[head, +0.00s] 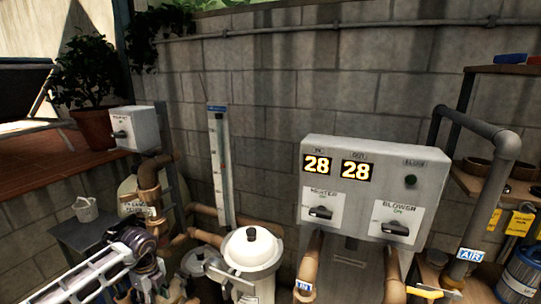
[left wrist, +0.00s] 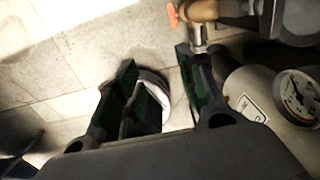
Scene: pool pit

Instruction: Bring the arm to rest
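My left arm (head: 95,278) comes in from the lower left of the head view, with its dark wrist part (head: 135,245) in front of the pipes. The fingertips cannot be made out there. In the left wrist view my left gripper (left wrist: 158,70) has its dark green-padded fingers apart, with nothing held between them. A pale round object (left wrist: 152,88) shows behind the fingers, lower down near the floor; I cannot tell what it is. My right gripper is not in view.
A grey control box (head: 372,190) showing 28 and 28 stands right of centre. A white-lidded canister (head: 252,248) is right of my left wrist. A gauge (left wrist: 298,95) and a pipe with an orange handle (left wrist: 172,14) are close to the gripper.

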